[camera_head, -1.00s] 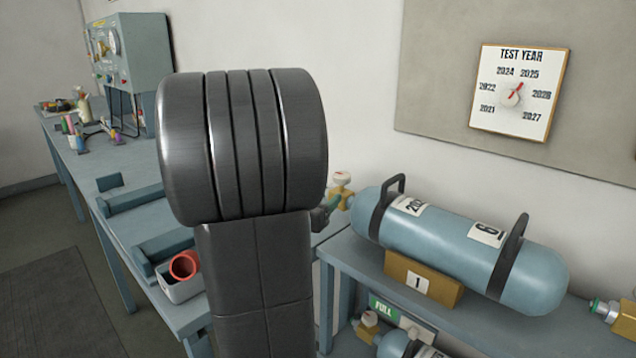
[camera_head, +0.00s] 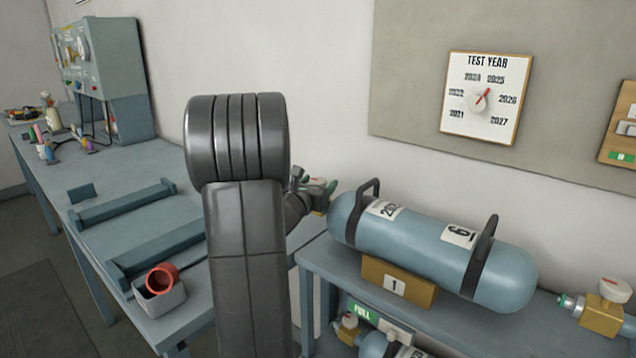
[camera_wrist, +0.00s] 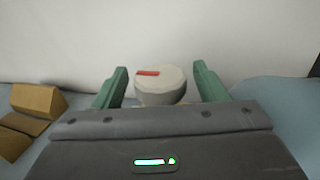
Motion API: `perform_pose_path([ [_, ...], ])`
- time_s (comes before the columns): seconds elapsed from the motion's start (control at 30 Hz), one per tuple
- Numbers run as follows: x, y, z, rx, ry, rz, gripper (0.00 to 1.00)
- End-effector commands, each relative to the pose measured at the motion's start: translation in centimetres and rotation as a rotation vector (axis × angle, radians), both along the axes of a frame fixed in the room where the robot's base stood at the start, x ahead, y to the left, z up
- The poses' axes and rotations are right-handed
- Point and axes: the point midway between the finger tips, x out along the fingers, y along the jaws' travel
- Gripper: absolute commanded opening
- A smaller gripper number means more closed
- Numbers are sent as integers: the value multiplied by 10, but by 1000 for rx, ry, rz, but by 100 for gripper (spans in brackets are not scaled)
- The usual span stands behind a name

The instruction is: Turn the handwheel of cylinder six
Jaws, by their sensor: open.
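Cylinder six (camera_head: 425,242) is a blue-grey tank with a "6" label and two dark straps, lying on its side on a shelf. Its left end points toward my gripper (camera_head: 318,188), which largely covers the valve there. In the wrist view, a pale round handwheel (camera_wrist: 162,88) with a red mark stands between the two green fingers of my gripper (camera_wrist: 160,74). The fingers are open, one on each side, with visible gaps to the wheel. The tank's side (camera_wrist: 278,100) shows at the right of that view. The lower part of the valve is hidden by the gripper body.
A wooden block (camera_head: 398,284) marked "1" sits in front of the tank. Another valve (camera_head: 604,310) is at the right edge, and another cylinder (camera_head: 375,345) lies below. A workbench (camera_head: 150,165) with a red-ringed box (camera_head: 162,290) is on the left. A test-year dial (camera_head: 484,98) hangs behind.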

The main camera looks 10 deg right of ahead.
Motion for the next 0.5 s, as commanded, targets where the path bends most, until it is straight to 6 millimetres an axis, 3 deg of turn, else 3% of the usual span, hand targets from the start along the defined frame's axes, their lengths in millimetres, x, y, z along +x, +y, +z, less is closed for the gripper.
perform_pose_path([
  [0.3,2,-2,0,0,0,0,66],
  [0.5,2,-2,0,0,0,0,26],
])
